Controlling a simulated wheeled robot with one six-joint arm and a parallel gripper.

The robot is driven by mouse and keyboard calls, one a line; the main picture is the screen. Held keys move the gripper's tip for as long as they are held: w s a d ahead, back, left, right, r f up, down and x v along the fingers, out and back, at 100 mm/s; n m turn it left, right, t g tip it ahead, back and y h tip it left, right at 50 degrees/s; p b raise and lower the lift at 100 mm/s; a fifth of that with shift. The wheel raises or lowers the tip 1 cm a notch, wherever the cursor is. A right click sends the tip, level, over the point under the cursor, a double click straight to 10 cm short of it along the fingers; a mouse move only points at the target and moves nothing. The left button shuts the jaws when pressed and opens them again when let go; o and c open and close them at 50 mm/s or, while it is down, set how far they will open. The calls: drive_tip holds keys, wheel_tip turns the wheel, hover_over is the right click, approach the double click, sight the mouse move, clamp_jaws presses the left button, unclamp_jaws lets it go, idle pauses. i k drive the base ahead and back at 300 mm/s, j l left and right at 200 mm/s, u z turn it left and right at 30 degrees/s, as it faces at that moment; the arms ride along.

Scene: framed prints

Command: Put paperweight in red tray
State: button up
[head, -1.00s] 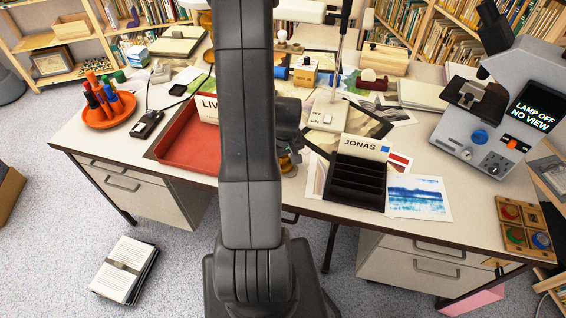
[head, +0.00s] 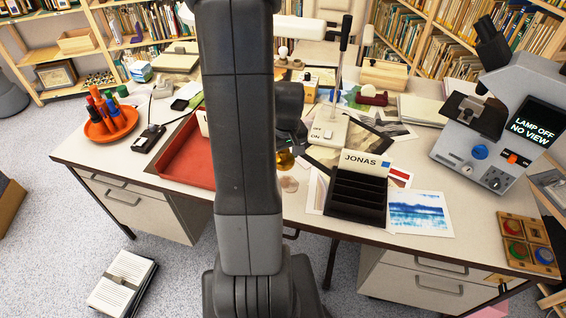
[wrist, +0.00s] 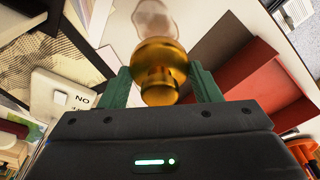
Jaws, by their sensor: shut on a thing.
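The paperweight is a rounded, shiny amber-gold piece (wrist: 160,70). My gripper (wrist: 162,88) is shut on it, with a green finger on each side. In the head view the paperweight (head: 285,160) shows just right of my arm, and most of my gripper is hidden behind the arm. The red tray (head: 186,160) lies on the desk left of my arm, its right part hidden. In the wrist view the red tray (wrist: 285,90) is to the right of the paperweight, apart from it.
A black rack labelled JONAS (head: 357,190) stands right of my gripper on prints. A lamp switch base (head: 325,131) with an upright rod is behind it. A pinkish patch (head: 289,184) is on the desk below the paperweight. An orange dish of markers (head: 110,123) is left of the tray.

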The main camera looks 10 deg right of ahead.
sight(203, 171)
drive_tip(key=i+j, duration=0.1)
drive_tip(key=j, duration=0.3)
drive_tip(key=i+j, duration=0.1)
drive_tip(key=j, duration=0.3)
drive_tip(key=i+j, duration=0.1)
drive_tip(key=j, duration=0.3)
